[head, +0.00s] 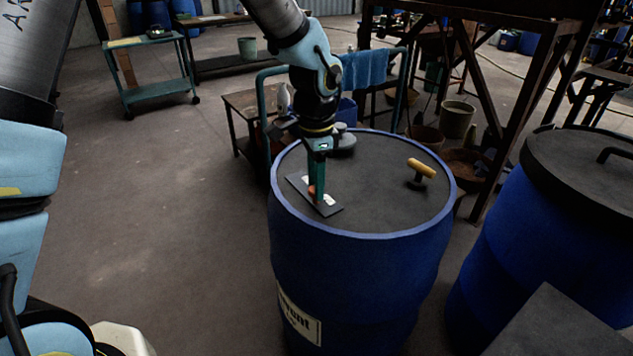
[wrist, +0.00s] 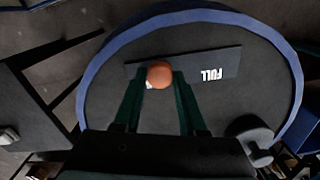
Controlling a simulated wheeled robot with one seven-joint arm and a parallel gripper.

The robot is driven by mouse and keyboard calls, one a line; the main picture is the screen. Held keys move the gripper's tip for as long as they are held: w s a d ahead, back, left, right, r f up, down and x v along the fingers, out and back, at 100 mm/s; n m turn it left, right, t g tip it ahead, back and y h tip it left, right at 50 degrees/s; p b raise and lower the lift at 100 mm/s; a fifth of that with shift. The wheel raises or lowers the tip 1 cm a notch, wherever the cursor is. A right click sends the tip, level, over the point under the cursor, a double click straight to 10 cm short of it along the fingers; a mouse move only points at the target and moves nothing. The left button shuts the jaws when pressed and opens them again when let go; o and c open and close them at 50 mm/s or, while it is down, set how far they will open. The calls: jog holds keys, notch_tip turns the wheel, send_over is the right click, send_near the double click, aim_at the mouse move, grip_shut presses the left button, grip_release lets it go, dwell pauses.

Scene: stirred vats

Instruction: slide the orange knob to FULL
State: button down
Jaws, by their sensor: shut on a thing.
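The orange knob (wrist: 159,74) sits on a dark slide plate (wrist: 226,62) on top of a blue drum (head: 330,285). In the wrist view the word FULL (wrist: 212,74) is printed upside down on the plate, to the right of the knob and apart from it. My gripper (wrist: 160,80) has its two green fingers on either side of the knob, shut on it. In the head view my gripper (head: 316,188) points down onto the plate (head: 328,209), and its fingers hide most of the knob (head: 311,191).
A yellow-handled fitting (head: 421,169) stands on the right of the drum lid. A dark round cap (head: 343,142) is at the lid's back edge. Another lidded blue drum (head: 560,240) stands at right. A green cart (head: 150,70) is far off left. Open floor lies left of the drum.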

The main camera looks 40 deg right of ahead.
jog(key=p, duration=0.2)
send_over(299, 184)
jog(key=shift+c, duration=2.3)
grip_release()
jog(key=shift+a, duration=0.1)
notch_tip(299, 184, up, 11)
jog(key=b, duration=0.1)
jog(key=shift+f, duration=0.1)
